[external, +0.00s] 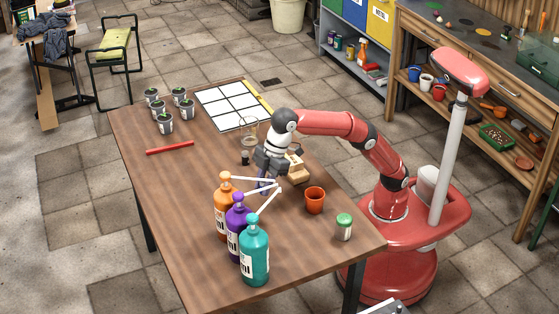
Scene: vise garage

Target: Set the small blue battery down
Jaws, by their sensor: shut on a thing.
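My gripper (265,178) points down over the middle of the wooden table (185,230), just behind the pump bottles. It is shut on a small bluish thing (262,187), which appears to be the small blue battery, upright between the fingers.
Orange (224,207), purple (237,228) and teal (254,256) pump bottles stand close in front. A wooden block (298,172), terracotta pot (315,200), green-lidded jar (344,227), small dark cylinder (245,158), clear glass (250,127) and white grid (233,106) surround the gripper.

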